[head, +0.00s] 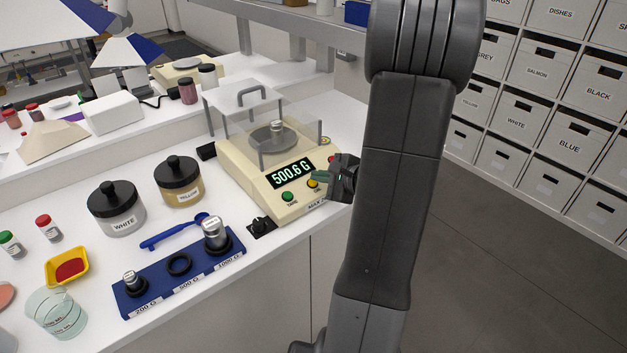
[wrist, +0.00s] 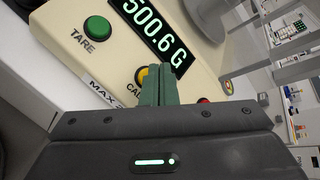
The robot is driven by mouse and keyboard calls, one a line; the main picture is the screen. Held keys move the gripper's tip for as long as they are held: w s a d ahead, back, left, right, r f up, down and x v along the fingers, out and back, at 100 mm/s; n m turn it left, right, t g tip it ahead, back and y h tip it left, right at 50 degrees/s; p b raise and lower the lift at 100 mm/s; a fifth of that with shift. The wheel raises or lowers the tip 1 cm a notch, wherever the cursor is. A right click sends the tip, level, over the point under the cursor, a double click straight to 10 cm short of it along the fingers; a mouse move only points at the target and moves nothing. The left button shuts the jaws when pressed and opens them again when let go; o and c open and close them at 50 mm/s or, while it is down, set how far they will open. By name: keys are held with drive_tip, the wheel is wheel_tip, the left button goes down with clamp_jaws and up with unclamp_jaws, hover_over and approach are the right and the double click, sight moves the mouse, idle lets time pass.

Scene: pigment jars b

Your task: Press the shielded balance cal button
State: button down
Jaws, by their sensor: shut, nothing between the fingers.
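The shielded balance (head: 270,178) is a cream box with a clear draft shield (head: 255,112) over its pan, where a metal weight (head: 277,128) stands. Its display (head: 291,173) reads 500.6 G. The yellow CAL button (head: 313,184) is on the front panel, right of the green TARE button (head: 288,197); in the wrist view the CAL button (wrist: 140,76) is partly hidden behind my fingers. My gripper (head: 318,176) is shut and empty, its green fingertips (wrist: 160,76) at or just over the CAL button. I cannot tell whether they touch it. A red button (wrist: 204,100) is beside the fingers.
A blue weight holder (head: 165,284) with several slots stands in front of the balance, next to a blue spoon (head: 172,232). The counter's right edge is close to my arm.

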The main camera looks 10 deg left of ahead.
drive_tip(key=shift+s+d+r, duration=0.1)
drive_tip(key=shift+r, duration=0.2)
drive_tip(key=r+p, duration=0.1)
drive_tip(key=r, duration=0.1)
drive_tip(key=s+d+r+p, duration=0.1)
drive_tip(key=r+p, duration=0.2)
drive_tip(key=shift+s+d+r, duration=0.15)
drive_tip(key=shift+d+r, duration=0.15)
drive_tip(key=shift+f, duration=0.1)
idle(0.5)
